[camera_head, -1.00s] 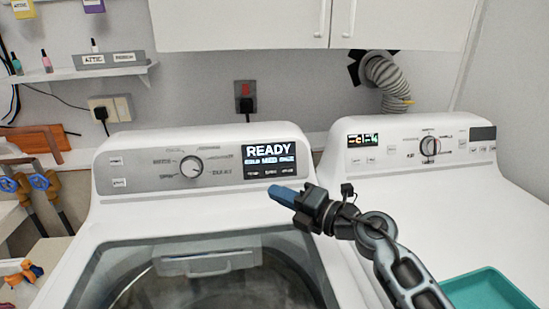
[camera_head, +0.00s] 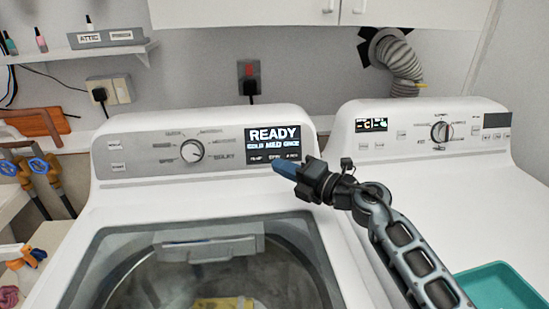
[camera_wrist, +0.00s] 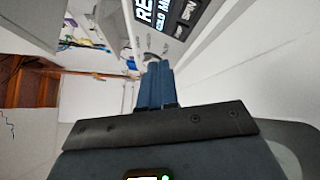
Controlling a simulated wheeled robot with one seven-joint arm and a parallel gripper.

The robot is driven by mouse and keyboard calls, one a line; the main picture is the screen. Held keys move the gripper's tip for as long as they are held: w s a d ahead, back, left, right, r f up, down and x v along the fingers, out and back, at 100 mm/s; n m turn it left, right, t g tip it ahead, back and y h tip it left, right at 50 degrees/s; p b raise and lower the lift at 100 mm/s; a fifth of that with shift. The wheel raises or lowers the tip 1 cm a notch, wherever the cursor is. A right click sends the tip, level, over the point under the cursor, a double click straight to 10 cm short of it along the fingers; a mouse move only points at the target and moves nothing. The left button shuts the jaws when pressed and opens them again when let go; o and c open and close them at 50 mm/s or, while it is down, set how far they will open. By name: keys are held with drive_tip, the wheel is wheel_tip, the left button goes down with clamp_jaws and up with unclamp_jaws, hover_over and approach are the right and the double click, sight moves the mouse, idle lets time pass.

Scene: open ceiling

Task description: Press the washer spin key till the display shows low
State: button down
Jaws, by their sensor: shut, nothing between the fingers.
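The washer (camera_head: 110,204) stands at the left, with a grey control panel, a round dial (camera_head: 192,151) and a dark display (camera_head: 272,143). The display reads READY, with COLD, MED and a third word, likely ONCE, below. A row of small keys runs along its lower edge; the middle one appears to be the spin key (camera_head: 276,159). My gripper (camera_head: 276,167) is shut, its blue fingertips just below and in front of that row. Whether they touch the panel cannot be told. The wrist view shows the shut fingers (camera_wrist: 155,85) and part of the display (camera_wrist: 170,14).
A dryer (camera_head: 440,190) with its own panel stands to the right. A teal tray (camera_head: 500,285) sits on it. A shelf and a wall socket (camera_head: 249,78) are behind.

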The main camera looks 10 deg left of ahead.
sight(274, 157)
drive_tip(key=w+f+b, duration=0.1)
drive_tip(key=b, duration=0.1)
drive_tip(key=w+a+f+b, duration=0.1)
drive_tip(key=w+b, duration=0.1)
drive_tip(key=shift+w, duration=0.2)
drive_tip(key=shift+w+a+b, duration=0.15)
drive_tip(key=shift+w+b, duration=0.45)
drive_tip(key=shift+w, duration=0.15)
drive_tip(key=shift+w, duration=0.1)
idle(1.3)
drive_tip(key=shift+w+a+f+b, duration=0.15)
drive_tip(key=shift+w+b, duration=0.1)
drive_tip(key=shift+b, duration=0.15)
